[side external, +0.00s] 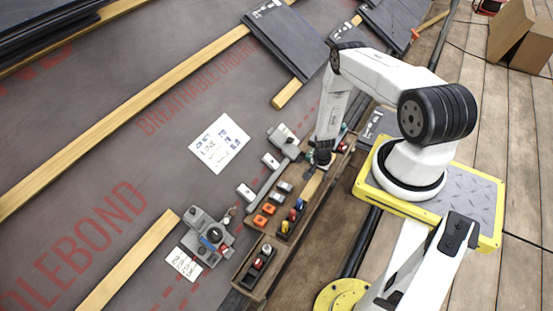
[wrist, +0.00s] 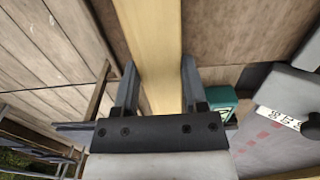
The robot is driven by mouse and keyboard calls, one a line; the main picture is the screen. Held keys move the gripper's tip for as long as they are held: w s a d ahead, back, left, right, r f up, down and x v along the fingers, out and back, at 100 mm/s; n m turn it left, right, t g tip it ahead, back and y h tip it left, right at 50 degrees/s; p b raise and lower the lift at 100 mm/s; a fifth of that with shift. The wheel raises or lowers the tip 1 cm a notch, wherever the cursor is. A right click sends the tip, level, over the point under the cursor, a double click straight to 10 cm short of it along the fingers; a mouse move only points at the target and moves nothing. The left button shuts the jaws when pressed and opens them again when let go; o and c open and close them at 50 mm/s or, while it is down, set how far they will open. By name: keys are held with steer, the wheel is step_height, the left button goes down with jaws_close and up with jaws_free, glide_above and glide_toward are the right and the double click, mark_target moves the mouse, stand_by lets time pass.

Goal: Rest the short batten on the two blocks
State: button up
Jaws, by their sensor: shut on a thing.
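My gripper (side external: 322,158) points down over the long wooden tray. In the wrist view its two fingers (wrist: 158,78) are closed on the sides of a pale yellow batten, the short batten (wrist: 150,30). In the side view a small part of the batten (side external: 314,185) shows below the gripper, at the tray; I cannot tell whether it still touches the tray. Two small pale blocks (side external: 271,160) (side external: 246,192) stand apart on the grey membrane, left of the tray, with nothing resting across their tops. The blocks are not clearly seen in the wrist view.
The tray (side external: 240,283) holds orange, red, yellow and blue small items and a plane-like tool (side external: 262,258). A grey device (side external: 209,235) and a white card (side external: 219,143) lie on the membrane. Long battens and dark slates (side external: 288,38) lie beyond. A teal item (wrist: 222,102) is beside the right finger.

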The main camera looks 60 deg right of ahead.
mark_target(317, 174)
steer(key=shift+r, duration=2.35)
steer(key=shift+w+r, duration=0.35)
steer(key=w+a+r+n, duration=0.4)
steer(key=w+r, duration=0.3)
steer(key=r, duration=0.3)
steer(key=w+a+r+n, duration=0.5)
steer(key=w+r, duration=0.1)
steer(key=r, duration=0.3)
steer(key=a+r+n, duration=0.9)
steer(key=a+r, duration=0.8)
steer(key=r, duration=0.3)
steer(key=shift+w, duration=0.15)
